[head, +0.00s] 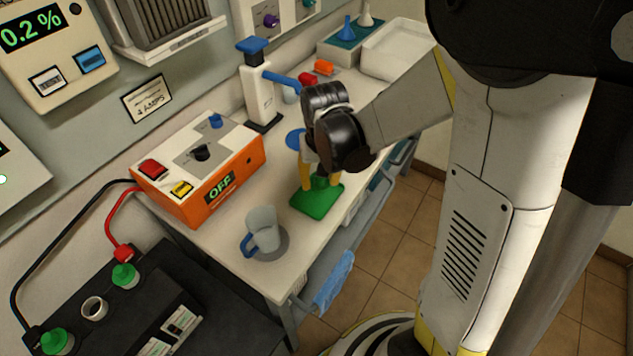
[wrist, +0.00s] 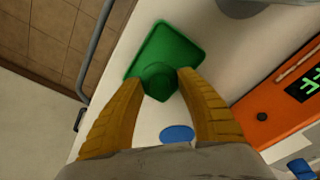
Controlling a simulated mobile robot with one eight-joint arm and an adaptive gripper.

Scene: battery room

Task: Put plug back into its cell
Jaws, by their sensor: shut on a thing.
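The green plug (wrist: 160,84) is between the yellow-brown fingers of my gripper (wrist: 161,78), which is shut on it. In the head view, my gripper (head: 319,179) points down over the green tray (head: 312,205) on the white bench. The plug is at or just above the tray; I cannot tell if it touches. The black battery (head: 205,291) is at the lower left. Two green plugs (head: 125,275) (head: 57,341) sit on it, with an open round cell (head: 95,308) between them.
A clear jug with a blue handle (head: 262,230) stands on the bench between tray and battery. The orange charger (head: 200,165) reads OFF. A white dispenser (head: 258,90) stands behind my gripper.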

